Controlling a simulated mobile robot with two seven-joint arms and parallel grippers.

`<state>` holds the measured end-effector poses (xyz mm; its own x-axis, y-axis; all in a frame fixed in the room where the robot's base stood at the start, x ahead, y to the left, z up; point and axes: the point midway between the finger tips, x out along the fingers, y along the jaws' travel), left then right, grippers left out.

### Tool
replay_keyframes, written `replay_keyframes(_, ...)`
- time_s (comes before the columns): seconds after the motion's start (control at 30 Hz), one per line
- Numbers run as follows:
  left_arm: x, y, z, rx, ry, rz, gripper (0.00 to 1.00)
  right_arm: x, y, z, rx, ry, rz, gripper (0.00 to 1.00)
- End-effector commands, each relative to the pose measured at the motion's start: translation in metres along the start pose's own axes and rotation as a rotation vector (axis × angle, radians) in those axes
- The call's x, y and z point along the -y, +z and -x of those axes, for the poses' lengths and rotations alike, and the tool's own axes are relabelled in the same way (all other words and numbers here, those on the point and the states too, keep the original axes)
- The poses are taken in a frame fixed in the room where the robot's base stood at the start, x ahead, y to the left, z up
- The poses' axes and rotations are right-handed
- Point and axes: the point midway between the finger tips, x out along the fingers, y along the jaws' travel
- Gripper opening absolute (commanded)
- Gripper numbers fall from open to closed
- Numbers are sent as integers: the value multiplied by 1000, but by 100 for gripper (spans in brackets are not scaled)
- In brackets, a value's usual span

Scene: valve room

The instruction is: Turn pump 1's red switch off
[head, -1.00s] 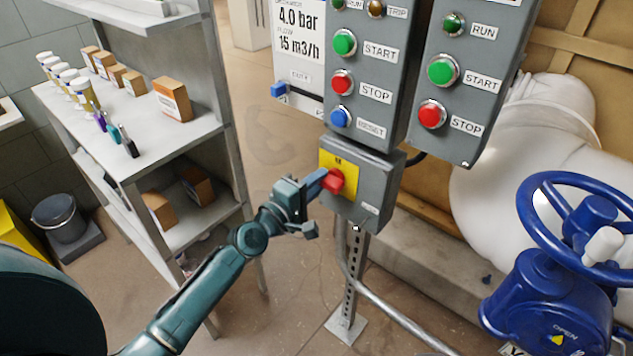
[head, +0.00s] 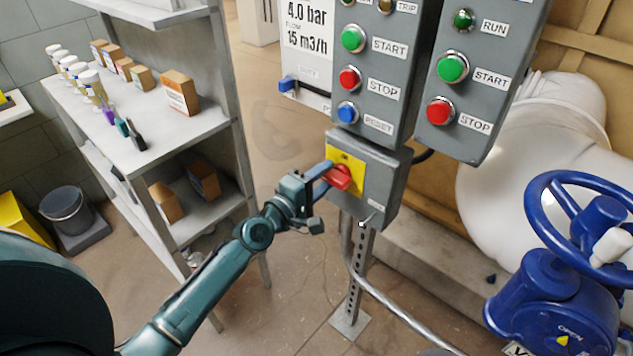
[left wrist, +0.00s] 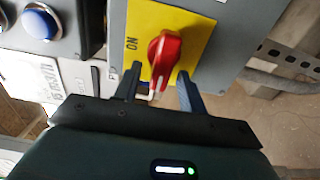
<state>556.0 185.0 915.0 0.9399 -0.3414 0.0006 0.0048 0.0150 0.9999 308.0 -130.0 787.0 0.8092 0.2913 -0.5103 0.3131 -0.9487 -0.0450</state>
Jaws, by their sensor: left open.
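The red switch (head: 339,177) is a rotary handle on a yellow plate (head: 346,160), on the grey box below a control panel. In the left wrist view the red switch (left wrist: 164,57) has its long side roughly upright in the picture. The word ON is beside it on the plate, left of the handle. My left gripper (head: 325,178) is at the switch. In the left wrist view its two dark fingers (left wrist: 158,88) stand apart, one on each side of the handle's near end. I cannot tell whether they touch it. My right gripper is not in view.
The panel above has green START (head: 353,38), red STOP (head: 350,78) and blue RESET (head: 347,112) buttons. A second panel (head: 475,75) hangs to its right. A blue valve wheel (head: 535,215) stands at right. A shelf (head: 160,135) with bottles and boxes stands at left.

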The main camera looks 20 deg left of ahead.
Motion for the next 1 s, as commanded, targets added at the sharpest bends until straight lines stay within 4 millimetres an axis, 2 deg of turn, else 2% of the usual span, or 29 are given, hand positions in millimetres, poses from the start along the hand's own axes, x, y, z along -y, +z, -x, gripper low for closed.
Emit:
replay_keyframes(0.17, 2, 0, 19, 0, -3, -1, 41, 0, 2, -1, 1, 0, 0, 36)
replay_keyframes(0.4, 4, 0, 73, 1, -5, -2, 41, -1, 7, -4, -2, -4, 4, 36)
replay_keyframes(0.6, 3, 0, 111, 1, -3, -2, 41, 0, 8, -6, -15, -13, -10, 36)
replay_keyframes(0.8, 1, 0, 128, 0, -1, 0, 41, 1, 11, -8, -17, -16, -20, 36)
replay_keyframes(1.0, 0, 0, 131, -1, 1, 1, 41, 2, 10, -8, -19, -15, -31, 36)
